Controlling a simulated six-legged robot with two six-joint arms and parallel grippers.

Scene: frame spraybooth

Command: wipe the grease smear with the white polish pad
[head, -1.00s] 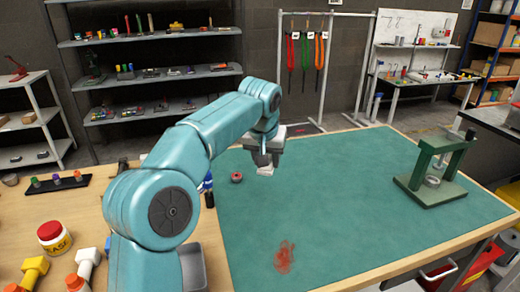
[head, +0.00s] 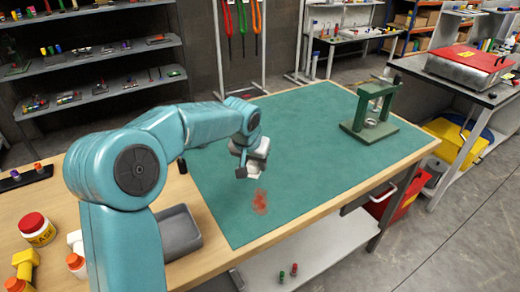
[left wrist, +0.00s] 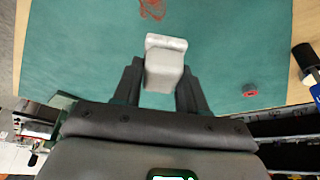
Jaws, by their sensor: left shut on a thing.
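The white polish pad (left wrist: 165,66) is a pale block between the two dark fingers of my left gripper (left wrist: 158,88) in the left wrist view. My left gripper (head: 247,168) is shut on it and hangs over the green mat in the head view. The grease smear (head: 260,202) is a reddish patch on the mat, just nearer the front than the gripper. It also shows at the top edge of the left wrist view (left wrist: 152,9), ahead of the pad and apart from it in the picture. My right gripper is not in view.
The green mat (head: 310,150) is mostly bare. A green press frame (head: 372,112) stands at its far right. A grey tray (head: 178,232) and a red-lidded jar (head: 37,229) stand on the wooden bench at left.

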